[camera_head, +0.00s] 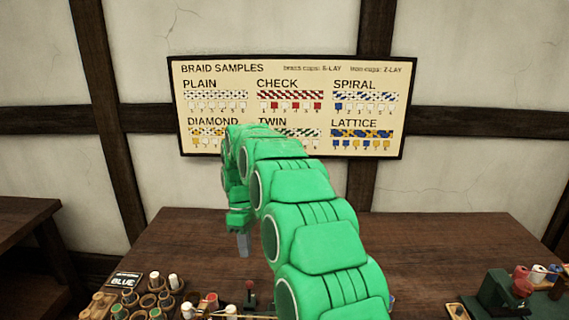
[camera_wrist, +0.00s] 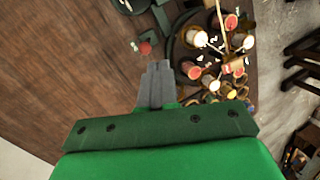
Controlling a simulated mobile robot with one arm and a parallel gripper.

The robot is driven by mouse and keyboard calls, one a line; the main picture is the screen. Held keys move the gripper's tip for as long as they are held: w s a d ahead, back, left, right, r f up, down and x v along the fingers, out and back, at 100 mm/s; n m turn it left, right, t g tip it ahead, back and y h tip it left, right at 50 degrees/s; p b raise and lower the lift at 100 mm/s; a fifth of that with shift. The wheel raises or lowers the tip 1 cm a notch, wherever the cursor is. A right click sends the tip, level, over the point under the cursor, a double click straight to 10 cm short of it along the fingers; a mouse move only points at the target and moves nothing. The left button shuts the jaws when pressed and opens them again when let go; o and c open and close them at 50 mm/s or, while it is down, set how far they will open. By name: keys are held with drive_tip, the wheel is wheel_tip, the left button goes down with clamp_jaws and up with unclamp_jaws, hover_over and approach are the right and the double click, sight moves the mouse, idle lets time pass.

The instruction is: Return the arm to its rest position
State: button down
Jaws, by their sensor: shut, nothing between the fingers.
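My green arm rises from the bottom of the head view and arches forward over the wooden table (camera_head: 420,235). My gripper (camera_head: 243,243) hangs at the arm's far end, pointing down above the table. In the wrist view my gripper (camera_wrist: 157,68) shows as two grey fingers pressed together with nothing between them. The fingertips are near a small red knob (camera_wrist: 144,47) but appear apart from it. My arm hides part of the table behind it.
A braid samples board (camera_head: 290,105) hangs on the wall behind. Wooden cups (camera_head: 147,300) and a "BLUE" sign (camera_head: 122,281) stand at the front left. A green device with spools (camera_head: 505,290) stands at the right. The table's back middle and right are clear.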

drive_tip(key=s+d+r+m, duration=0.4)
drive_tip(key=s+d+r, duration=0.2)
drive_tip(key=s+d, duration=0.3)
drive_tip(key=s+d+r+m, duration=0.3)
drive_tip(key=s+d+r, duration=0.2)
drive_tip(key=s+d, duration=0.4)
drive_tip(key=s+d+f+m, duration=0.1)
drive_tip(key=s+d+m, duration=0.3)
drive_tip(key=s, duration=0.8)
drive_tip(key=s+d+f+m+t, duration=0.1)
drive_tip(key=s+d+f+m, duration=0.1)
drive_tip(key=s+d+m, duration=0.2)
drive_tip(key=s+d, duration=0.3)
drive_tip(key=s, duration=0.5)
drive_tip(key=shift+s+f+t+y, duration=0.2)
drive_tip(key=shift+t+y, duration=0.1)
drive_tip(key=shift+y, duration=0.1)
drive_tip(key=c, duration=1.8)
unclamp_jaws()
